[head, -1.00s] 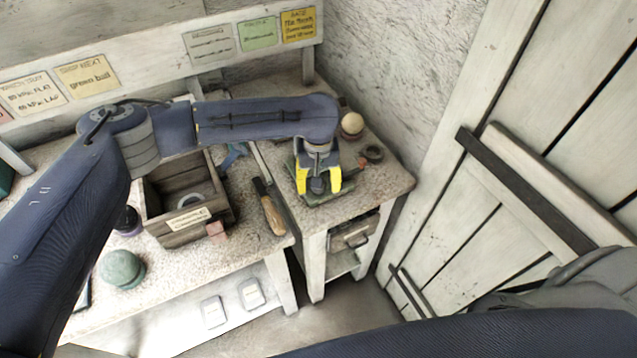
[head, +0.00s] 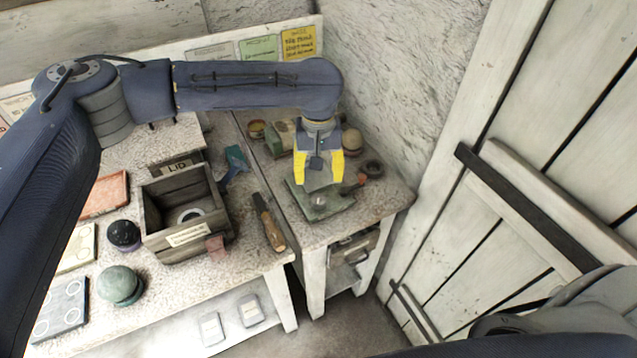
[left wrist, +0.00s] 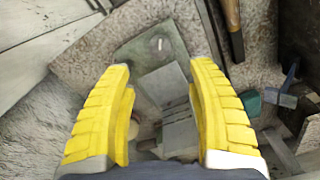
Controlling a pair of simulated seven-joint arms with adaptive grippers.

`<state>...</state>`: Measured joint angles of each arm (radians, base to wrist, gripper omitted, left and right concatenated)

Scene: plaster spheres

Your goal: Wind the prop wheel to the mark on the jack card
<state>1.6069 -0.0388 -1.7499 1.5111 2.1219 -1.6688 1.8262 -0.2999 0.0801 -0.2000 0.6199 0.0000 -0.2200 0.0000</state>
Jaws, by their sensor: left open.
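My left gripper (head: 320,180) is open and empty, pointing down over a green-grey metal plate device (head: 331,206) on the right-hand bench. A small pale peg stands on the plate. In the left wrist view the plate (left wrist: 135,50) and paler grey panels (left wrist: 168,88) show between and beyond the two yellow fingers (left wrist: 160,90), which touch nothing that I can see. A small red part (head: 361,179) sits at the plate's right, beside a dark ring (head: 372,168); I cannot tell whether it is the prop wheel. A yellow card (head: 298,43) hangs on the back board; its writing is too blurred to read surely.
A pale ball (head: 352,140) sits behind the gripper. A wooden-handled tool (head: 268,224) lies left of the bench gap. A plank door (head: 540,160) closes the right side.

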